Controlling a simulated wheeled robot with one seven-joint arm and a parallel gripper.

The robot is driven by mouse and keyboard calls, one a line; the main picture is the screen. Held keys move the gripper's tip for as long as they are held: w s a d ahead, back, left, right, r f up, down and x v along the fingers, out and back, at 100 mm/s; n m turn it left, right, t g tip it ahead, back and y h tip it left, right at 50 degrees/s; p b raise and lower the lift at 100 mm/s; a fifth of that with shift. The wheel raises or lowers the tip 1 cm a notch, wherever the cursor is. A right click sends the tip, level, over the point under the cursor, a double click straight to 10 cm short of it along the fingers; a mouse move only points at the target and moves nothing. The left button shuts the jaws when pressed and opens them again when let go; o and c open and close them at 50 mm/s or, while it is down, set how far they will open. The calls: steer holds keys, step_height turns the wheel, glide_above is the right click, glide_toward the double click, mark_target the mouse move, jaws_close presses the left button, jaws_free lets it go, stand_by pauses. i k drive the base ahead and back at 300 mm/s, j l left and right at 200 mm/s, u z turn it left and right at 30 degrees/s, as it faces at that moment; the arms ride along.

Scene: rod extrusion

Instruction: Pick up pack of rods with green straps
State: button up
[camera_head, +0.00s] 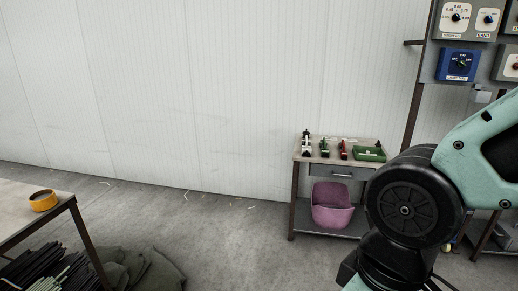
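A bundle of dark rods (48,268) lies at the lower left, below and beside a table, cut off by the picture's bottom edge. A few paler or greenish strips show among the rods. I cannot tell whether they are green straps. My gripper is not in view. Only links of my arm show at the right, well apart from the rods.
A table (22,200) with an orange ring-shaped object (43,200) stands at left. Dark sacks (145,270) lie beside it. A workbench (318,160) holds small red and green items and a green tray (369,154); a pink bin (332,205) sits below. Middle floor is mostly clear.

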mark_target(325, 151)
steer(key=i+j, duration=0.1)
steer(key=i, duration=1.75)
steer(key=i+j+z, duration=0.1)
steer(key=i+z, duration=0.3)
steer(key=i+j+z, duration=0.25)
steer(key=i+z, duration=0.2)
steer(key=i+j+z, duration=0.8)
steer(key=j, duration=0.3)
